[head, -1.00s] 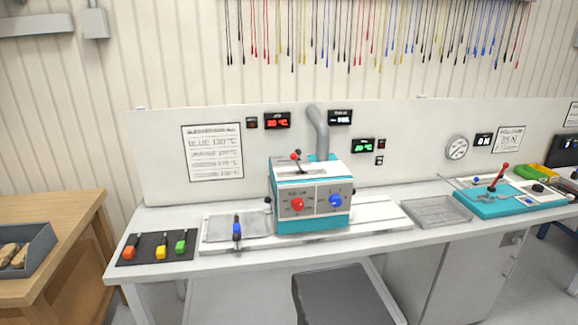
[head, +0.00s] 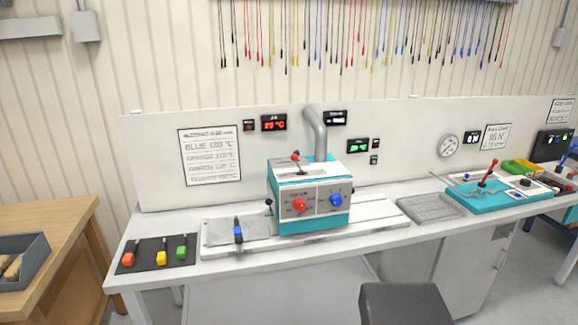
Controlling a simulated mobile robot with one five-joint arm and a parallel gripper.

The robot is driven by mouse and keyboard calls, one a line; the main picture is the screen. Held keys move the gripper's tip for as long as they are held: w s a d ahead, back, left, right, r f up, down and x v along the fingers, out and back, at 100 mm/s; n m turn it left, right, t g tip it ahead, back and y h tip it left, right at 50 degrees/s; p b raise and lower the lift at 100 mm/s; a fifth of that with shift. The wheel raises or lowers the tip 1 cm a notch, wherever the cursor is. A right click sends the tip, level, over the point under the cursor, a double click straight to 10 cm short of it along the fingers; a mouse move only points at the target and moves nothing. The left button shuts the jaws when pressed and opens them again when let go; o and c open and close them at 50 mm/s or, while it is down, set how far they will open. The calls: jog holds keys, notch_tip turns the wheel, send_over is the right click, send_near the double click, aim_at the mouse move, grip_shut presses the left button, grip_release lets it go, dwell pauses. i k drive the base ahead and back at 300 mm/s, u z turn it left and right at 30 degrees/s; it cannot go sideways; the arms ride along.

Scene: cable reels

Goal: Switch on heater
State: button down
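The heater (head: 310,222) is a white and teal box on the bench, with a red knob (head: 299,205) and a blue knob (head: 336,200) on its front. A red-tipped lever (head: 296,156) stands on its top, and a grey pipe (head: 320,134) rises behind it. On the panel above, a red display (head: 274,123) seems to read 20 °C, with a small dark switch box (head: 249,126) on its left. The knob markings are too small to read. My gripper is not in view.
A black mat (head: 157,255) with orange, yellow and green tools lies at the bench's left. A blue-handled tool (head: 238,231) stands by a flat tray (head: 219,228). A grey tray (head: 431,209) and a teal lever device (head: 487,198) are right. A wooden table (head: 60,214) stands left.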

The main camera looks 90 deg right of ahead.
aim_at(294, 157)
jog(key=z, duration=0.1)
jog(key=i, duration=1)
jog(key=u, duration=0.1)
